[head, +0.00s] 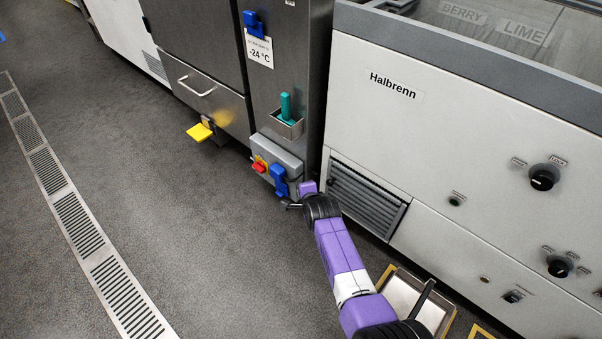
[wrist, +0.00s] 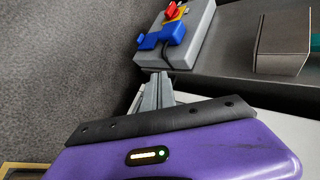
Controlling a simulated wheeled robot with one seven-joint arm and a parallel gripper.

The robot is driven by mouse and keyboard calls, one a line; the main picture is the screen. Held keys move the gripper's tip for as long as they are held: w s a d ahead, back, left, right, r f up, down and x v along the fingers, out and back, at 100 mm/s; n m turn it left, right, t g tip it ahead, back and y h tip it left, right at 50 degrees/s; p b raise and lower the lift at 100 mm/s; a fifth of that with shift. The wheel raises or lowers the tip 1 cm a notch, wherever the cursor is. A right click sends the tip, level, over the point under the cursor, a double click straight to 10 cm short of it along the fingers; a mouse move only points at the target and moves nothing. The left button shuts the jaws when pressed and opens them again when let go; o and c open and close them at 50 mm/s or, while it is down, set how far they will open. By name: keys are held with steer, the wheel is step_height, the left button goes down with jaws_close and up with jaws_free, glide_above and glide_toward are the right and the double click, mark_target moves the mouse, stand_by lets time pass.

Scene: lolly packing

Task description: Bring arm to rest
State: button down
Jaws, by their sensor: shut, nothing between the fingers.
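My purple arm (head: 335,245) reaches up from the bottom of the head view, its far end close to the front of the steel cabinet. In the wrist view my gripper (wrist: 157,84) is shut, with its grey fingers together and nothing between them. The fingertips point towards a grey control box (wrist: 195,45) with a red knob (wrist: 173,11) and a blue lever (wrist: 160,38). The fingertips appear just below the lever in the picture; I cannot tell whether they touch it. In the head view the fingers are small and hard to make out.
The grey control box (head: 277,155) is on the steel cabinet (head: 285,75), below a holder with a green handle (head: 286,106). A white Halbrenn machine (head: 450,130) stands on the right. A yellow pedal (head: 199,132) juts out at left. The floor (head: 190,230) left of my arm is clear.

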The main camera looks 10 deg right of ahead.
steer(key=w+d+r+n+t, duration=0.25)
steer(key=r+n, duration=0.25)
steer(key=r, duration=0.3)
steer(key=s+d+r+n+t+h, duration=0.1)
steer(key=s+d+r+n+t, duration=0.3)
steer(key=s, duration=0.3)
steer(key=s+r+n+g, duration=0.1)
steer(key=s+r+n, duration=0.3)
steer(key=s, duration=1.2)
steer(key=s+r+n, duration=0.2)
steer(key=s+r, duration=0.4)
steer(key=s, duration=1.1)
steer(key=s+r+n+g, duration=0.1)
steer(key=s+r+n, duration=0.3)
steer(key=s, duration=1.2)
step_height(320, 180, up, 26)
steer(key=m+p, duration=0.1)
steer(key=p, duration=2.4)
steer(key=shift+a+r+y+p, duration=0.15)
steer(key=shift+y+p, duration=0.15)
steer(key=shift+t, duration=0.25)
